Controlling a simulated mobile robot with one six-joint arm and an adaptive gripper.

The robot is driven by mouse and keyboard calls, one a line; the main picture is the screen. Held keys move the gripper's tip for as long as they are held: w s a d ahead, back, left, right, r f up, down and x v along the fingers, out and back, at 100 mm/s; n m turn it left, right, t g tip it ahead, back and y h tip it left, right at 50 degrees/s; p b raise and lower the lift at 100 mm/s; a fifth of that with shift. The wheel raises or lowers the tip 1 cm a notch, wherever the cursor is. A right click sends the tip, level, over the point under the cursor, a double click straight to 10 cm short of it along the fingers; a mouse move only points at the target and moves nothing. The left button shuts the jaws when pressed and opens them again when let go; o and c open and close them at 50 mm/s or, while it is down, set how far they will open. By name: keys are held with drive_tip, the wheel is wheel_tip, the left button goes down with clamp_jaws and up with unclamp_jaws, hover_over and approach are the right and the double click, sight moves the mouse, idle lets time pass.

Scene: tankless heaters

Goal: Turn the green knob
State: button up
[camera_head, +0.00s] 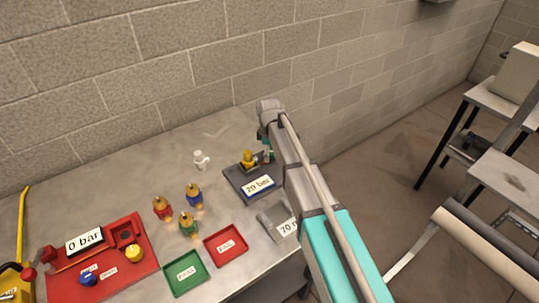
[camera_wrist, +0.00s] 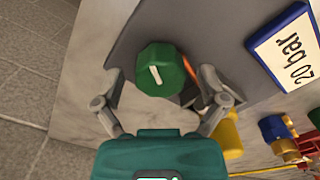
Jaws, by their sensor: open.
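The green knob (camera_wrist: 160,69) shows in the wrist view as a faceted green cap with a white mark on its face. It sits at the edge of the dark grey plate (camera_wrist: 210,35). My gripper (camera_wrist: 164,92) is open, with one finger on each side of the knob. I cannot tell whether either finger touches it. In the head view my arm hides most of the knob, and the dark unit with the "20 bar" sign (camera_head: 259,187) stands beside my gripper (camera_head: 266,150).
Red, blue and green fittings with brass tops (camera_head: 194,195) stand left of the unit. A green tray (camera_head: 187,275) and a red tray (camera_head: 226,246) lie at the front. A red board with a "0 bar" sign (camera_head: 85,241) is at left. A block wall runs behind the table.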

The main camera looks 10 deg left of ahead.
idle(0.3)
drive_tip(key=c, duration=1.1)
drive_tip(key=shift+c, duration=0.2)
drive_tip(key=shift+m, duration=0.3)
drive_tip(key=m, duration=0.4)
drive_tip(key=shift+m, duration=1.8)
